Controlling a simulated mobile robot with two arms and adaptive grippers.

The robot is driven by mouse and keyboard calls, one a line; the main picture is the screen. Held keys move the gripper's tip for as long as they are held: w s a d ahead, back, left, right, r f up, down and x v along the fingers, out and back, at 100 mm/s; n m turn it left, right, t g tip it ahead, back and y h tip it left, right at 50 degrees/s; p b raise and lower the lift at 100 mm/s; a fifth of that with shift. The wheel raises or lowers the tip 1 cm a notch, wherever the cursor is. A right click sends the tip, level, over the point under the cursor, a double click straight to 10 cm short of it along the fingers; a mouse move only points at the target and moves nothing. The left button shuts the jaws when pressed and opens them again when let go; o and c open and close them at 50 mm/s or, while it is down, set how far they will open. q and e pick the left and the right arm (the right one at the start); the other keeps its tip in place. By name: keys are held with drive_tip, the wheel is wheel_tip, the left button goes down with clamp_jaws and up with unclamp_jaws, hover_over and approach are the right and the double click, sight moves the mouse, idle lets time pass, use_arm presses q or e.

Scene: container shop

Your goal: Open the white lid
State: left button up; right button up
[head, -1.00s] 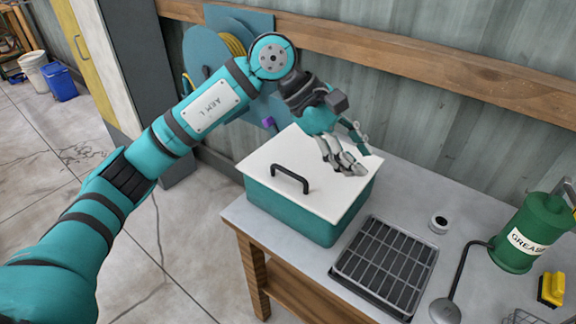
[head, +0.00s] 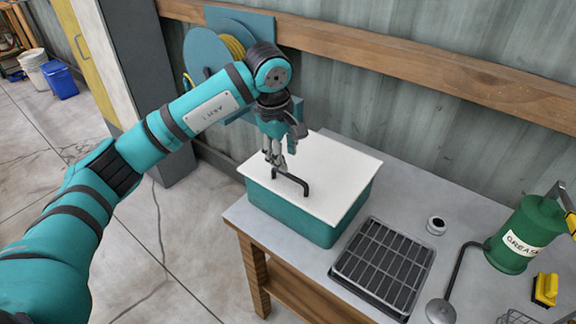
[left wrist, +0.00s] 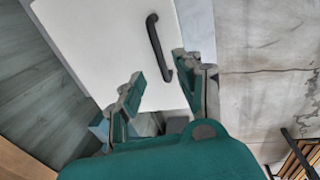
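The white lid (head: 325,170) lies flat on a teal box (head: 315,228) on the workbench. A black bar handle (head: 292,183) stands up from the lid. My left gripper (head: 276,172) points down over the lid, close to the far-left end of the handle. In the left wrist view its fingers (left wrist: 158,85) are spread apart, with the lid (left wrist: 115,50) beyond them. The near end of the handle (left wrist: 155,45) shows between the fingers, closer to the right one. I cannot tell whether they touch. My right gripper is not in view.
A black wire rack (head: 383,265) sits right of the box. The corrugated wall (head: 440,120) is behind the workbench (head: 278,267).

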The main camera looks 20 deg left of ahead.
sight(289, 174)
use_arm(q)
drive_tip(key=f, duration=0.4)
drive_tip(key=w+f+p, duration=0.1)
drive_tip(key=f, duration=0.1)
drive_tip(key=shift+w+d+f, duration=0.1)
drive_tip(key=shift+d+f, duration=0.1)
clamp_jaws()
